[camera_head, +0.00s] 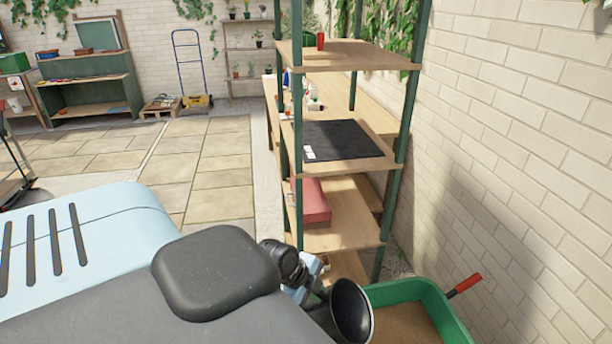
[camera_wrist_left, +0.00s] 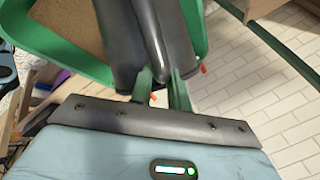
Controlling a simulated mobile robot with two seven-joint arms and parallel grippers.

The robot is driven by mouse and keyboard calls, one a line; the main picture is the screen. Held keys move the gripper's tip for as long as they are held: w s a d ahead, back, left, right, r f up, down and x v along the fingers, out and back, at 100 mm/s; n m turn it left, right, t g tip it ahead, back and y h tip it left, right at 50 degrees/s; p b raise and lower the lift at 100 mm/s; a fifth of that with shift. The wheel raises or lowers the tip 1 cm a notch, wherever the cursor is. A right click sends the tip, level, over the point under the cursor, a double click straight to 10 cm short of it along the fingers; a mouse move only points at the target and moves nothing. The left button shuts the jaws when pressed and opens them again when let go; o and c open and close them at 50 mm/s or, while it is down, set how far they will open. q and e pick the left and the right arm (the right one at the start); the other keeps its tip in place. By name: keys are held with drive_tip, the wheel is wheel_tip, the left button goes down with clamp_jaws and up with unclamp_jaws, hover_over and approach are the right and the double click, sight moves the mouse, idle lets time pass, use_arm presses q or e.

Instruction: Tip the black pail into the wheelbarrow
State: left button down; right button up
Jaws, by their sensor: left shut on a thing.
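The black pail (camera_head: 352,312) is at the bottom centre of the head view, tilted, with its round mouth turned sideways toward the right. Its inside looks dark; I cannot tell whether anything is in it. My left gripper (camera_head: 318,290) is shut on the pail; in the left wrist view its green fingers (camera_wrist_left: 161,90) close on the dark pail wall (camera_wrist_left: 128,40). The green wheelbarrow (camera_head: 440,304), with a brown bed inside and a red-gripped handle, is just right of the pail. The wheelbarrow's green tray (camera_wrist_left: 52,50) also shows in the left wrist view. My right gripper is out of view.
A green-posted wooden shelf (camera_head: 345,240) stands close behind the pail and wheelbarrow, holding a black mat and a red box. A brick wall (camera_head: 520,150) bounds the right side. Open paving (camera_head: 200,165) lies left of the shelf; a hand truck (camera_head: 190,70) stands far back.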

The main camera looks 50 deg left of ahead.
use_arm(q)
drive_tip(key=shift+w+d, duration=0.55)
drive_tip(key=shift+d, duration=0.05)
drive_tip(key=w+d+f+m+g+y+b, duration=0.1)
drive_tip(key=w+d+f+g+y+b, duration=0.1)
drive_tip(key=w+d, duration=0.5)
drive_tip(key=w+d+f+g+y+b, duration=0.3)
drive_tip(key=w+d+g+y, duration=0.2)
drive_tip(key=d, duration=0.4)
drive_tip(key=shift+w+m+g+y, duration=0.3)
drive_tip(key=shift+w+m+y, duration=0.1)
drive_tip(key=shift+w+y, duration=0.5)
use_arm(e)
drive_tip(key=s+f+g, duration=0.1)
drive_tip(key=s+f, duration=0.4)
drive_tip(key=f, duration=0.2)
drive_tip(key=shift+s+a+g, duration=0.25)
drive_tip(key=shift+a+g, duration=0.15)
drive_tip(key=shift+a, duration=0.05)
use_arm(q)
drive_tip(key=shift+d, duration=0.1)
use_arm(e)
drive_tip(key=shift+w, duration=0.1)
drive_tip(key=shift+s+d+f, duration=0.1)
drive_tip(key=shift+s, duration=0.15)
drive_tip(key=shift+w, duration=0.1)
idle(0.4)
